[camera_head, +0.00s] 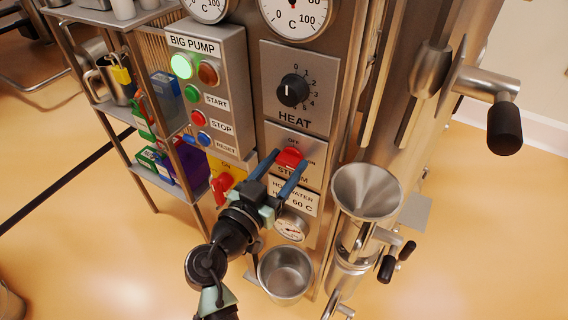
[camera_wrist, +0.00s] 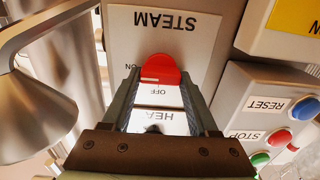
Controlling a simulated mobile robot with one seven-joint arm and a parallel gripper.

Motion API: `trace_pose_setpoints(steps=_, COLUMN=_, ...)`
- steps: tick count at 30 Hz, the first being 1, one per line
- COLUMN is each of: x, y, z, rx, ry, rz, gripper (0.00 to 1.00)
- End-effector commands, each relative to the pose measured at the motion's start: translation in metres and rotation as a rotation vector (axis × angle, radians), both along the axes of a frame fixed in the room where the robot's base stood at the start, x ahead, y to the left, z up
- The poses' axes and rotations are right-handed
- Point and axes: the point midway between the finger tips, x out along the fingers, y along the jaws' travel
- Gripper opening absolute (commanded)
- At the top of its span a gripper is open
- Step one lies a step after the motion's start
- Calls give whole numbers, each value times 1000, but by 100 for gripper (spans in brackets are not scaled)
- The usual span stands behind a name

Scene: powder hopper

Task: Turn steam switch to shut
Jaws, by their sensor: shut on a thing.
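The steam switch (camera_head: 290,158) is a red knob on a pale plate, with OFF above it and ON to its right in the head view. In the upside-down wrist view the red knob (camera_wrist: 161,67) sits between my fingertips, with OFF below it and ON to its left. A pale mark on the knob lies on its side towards these labels; I cannot tell exactly which it points to. My gripper (camera_head: 291,160) is shut on the knob, one blue-grey finger on each side. The fingers partly cover the plate.
The HEAT dial (camera_head: 293,90) is above the switch. The BIG PUMP box (camera_head: 212,95) with lit green lamp and buttons stands to the left. Another red switch (camera_head: 221,187) on a yellow plate is at lower left. A steel funnel (camera_head: 366,192) and cup (camera_head: 286,274) are close by.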

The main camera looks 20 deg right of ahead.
Motion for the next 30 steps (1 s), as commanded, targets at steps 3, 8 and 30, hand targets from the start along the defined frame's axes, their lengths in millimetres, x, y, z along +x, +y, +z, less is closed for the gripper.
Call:
trace_pose_setpoints(steps=3, x=0, y=0, z=0, rx=0, ry=0, rz=0, gripper=14)
trace_pose_setpoints(steps=8, x=0, y=0, z=0, rx=-1, ry=2, rz=0, gripper=4)
trace_pose_setpoints(steps=30, x=1, y=2, z=0, rx=-279, ry=354, rz=1, gripper=4)
